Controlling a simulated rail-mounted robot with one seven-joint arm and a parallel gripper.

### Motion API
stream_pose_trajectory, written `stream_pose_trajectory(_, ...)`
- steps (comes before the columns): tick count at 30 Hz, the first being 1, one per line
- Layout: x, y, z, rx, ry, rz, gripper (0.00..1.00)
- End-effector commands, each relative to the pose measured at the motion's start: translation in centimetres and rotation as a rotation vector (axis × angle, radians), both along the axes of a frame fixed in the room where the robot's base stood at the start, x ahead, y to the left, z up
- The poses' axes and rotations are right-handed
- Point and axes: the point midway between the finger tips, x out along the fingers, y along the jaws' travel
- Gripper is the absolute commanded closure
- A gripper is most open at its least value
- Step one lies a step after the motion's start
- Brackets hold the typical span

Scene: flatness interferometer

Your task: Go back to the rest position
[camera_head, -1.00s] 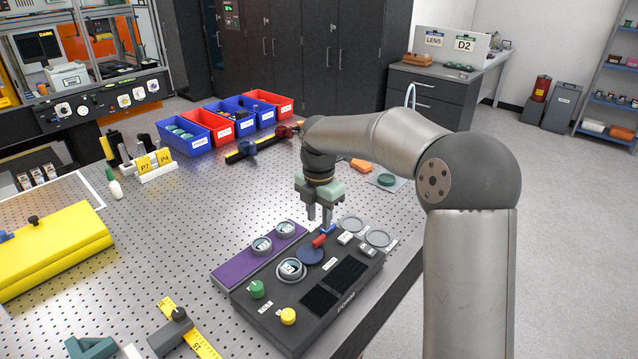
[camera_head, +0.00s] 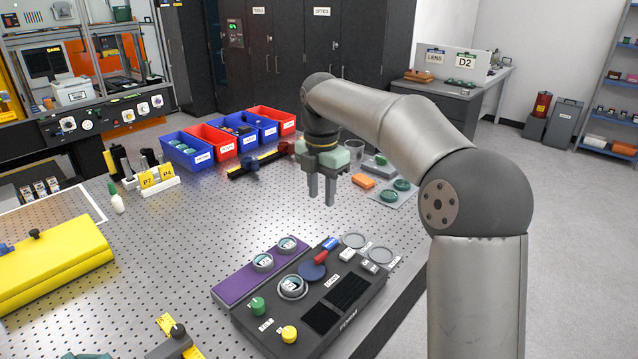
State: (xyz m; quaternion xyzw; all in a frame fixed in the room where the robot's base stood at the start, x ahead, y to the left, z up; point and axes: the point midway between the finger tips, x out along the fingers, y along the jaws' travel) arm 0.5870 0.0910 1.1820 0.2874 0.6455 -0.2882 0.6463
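My gripper (camera_head: 322,201) hangs in the air above the perforated table (camera_head: 200,225), pointing down, behind the dark instrument panel (camera_head: 318,318). Its two fingers are a little apart with a gap between them, and nothing shows between them. The panel carries a green knob (camera_head: 257,306), a yellow knob (camera_head: 289,334), a red and blue piece (camera_head: 326,250) and round seats. A purple strip (camera_head: 234,288) with two round labelled pieces lies along its left side.
Red and blue bins (camera_head: 210,140) stand at the table's back. A yellow block (camera_head: 50,265) lies at left, and a white stand (camera_head: 158,185) with yellow tags stands behind it. An orange block (camera_head: 363,181) and green discs (camera_head: 401,185) lie right of my gripper. Mid-table is clear.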

Motion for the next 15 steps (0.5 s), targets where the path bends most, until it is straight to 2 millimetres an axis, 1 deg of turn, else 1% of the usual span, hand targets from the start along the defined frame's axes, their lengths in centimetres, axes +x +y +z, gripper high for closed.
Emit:
stream_pose_trajectory(2,-0.8,0.1,0.0,-0.012,-0.003,-0.049,0.66)
stream_pose_trajectory(5,-3.5,-0.2,-0.5,-0.044,-0.014,-0.227,0.66)
stream_pose_trajectory(8,-7.9,-1.4,-1.6,-0.078,-0.038,-0.538,0.66)
stream_pose_trajectory(9,-10.0,-2.2,-2.2,-0.084,-0.050,-0.691,0.66)
stream_pose_trajectory(11,-13.4,-3.5,-3.3,-0.084,-0.068,-0.929,0.66)
stream_pose_trajectory(12,-15.6,-4.4,-4.2,-0.079,-0.081,-1.089,0.66)
stream_pose_trajectory(14,-19.1,-5.7,-5.6,-0.061,-0.091,-1.329,0.66)
stream_pose_trajectory(15,-21.3,-6.5,-6.6,-0.044,-0.094,-1.484,0.66)
